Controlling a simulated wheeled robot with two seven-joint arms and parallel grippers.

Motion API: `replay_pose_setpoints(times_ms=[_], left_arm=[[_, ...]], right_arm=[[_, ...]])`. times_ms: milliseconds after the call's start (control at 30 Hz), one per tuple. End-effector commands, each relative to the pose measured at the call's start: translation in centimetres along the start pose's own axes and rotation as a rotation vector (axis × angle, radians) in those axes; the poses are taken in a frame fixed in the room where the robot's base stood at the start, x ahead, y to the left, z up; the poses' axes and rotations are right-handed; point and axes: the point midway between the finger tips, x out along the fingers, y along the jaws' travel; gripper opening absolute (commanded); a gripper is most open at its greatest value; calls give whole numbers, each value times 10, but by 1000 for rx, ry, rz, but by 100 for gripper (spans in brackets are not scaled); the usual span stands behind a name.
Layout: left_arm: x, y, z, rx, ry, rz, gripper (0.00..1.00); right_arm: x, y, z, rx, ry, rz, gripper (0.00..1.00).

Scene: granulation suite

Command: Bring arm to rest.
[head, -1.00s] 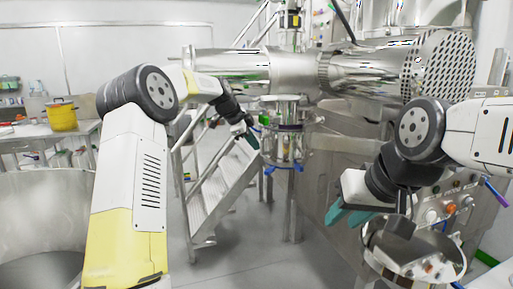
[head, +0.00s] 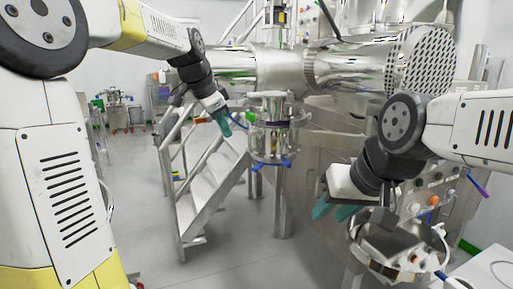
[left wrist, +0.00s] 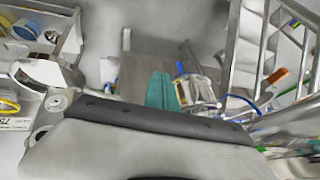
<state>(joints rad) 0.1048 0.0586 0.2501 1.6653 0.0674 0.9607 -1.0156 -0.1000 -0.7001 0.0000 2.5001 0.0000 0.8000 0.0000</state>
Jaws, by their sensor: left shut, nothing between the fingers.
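My left gripper (head: 224,122) has teal fingers that are shut with nothing between them. It points down in mid-air in front of the steel machine and left of the clear vessel (head: 270,140). In the left wrist view the teal fingers (left wrist: 162,92) sit close together. My left arm is raised and bent, filling the left of the head view. My right gripper (head: 334,208) also has teal fingers and hangs at the lower right, just above and left of a steel bowl (head: 362,243). The gap between its fingers is unclear.
A metal staircase (head: 205,190) stands beyond my left arm. A large steel machine with a horizontal barrel (head: 350,68) spans the back. A control panel (head: 437,200) with buttons is at the right. Grey floor (head: 235,255) is clear in the middle.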

Motion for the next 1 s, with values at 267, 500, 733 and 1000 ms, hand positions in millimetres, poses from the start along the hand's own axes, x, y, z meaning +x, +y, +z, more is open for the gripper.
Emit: replay_pose_setpoints(times_ms=[267,500,733,1000], left_arm=[[-52,113,86,-503,-29,-99,0],[-53,192,152,-874,14,-126,0],[-47,218,173,-1004,33,-123,0],[-47,218,173,-1008,33,-123,0]], right_arm=[[0,0,0,0,0,0,34],[0,0,0,0,0,0,34],[0,0,0,0,0,0,34],[0,0,0,0,0,0,34]])
